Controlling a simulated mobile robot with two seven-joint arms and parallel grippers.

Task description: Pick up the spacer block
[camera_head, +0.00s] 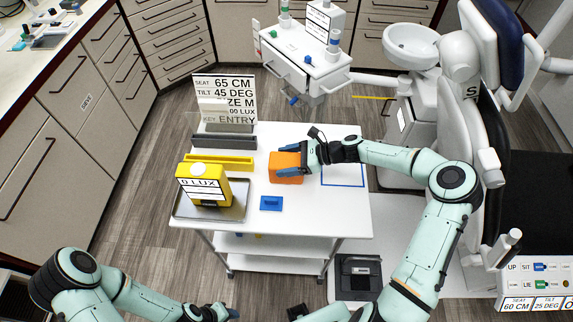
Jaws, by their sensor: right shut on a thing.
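An orange block (286,175), which I take to be the spacer block, is at the middle of the white cart top (340,215). My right gripper (290,159) reaches in from the right and is shut on it, its blue fingers at the block's far and right side. I cannot tell whether the block touches the cart top or is slightly raised. My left gripper (226,313) is at the bottom edge, low and in front of the cart, partly cut off; its opening is not clear.
A yellow light meter (203,181) stands on a metal tray (240,204) at the left. A yellow channel piece (219,162), a grey bar (224,141), a small blue piece (271,203) and a sign (225,98) are nearby. A blue-outlined square (343,186) lies empty at right.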

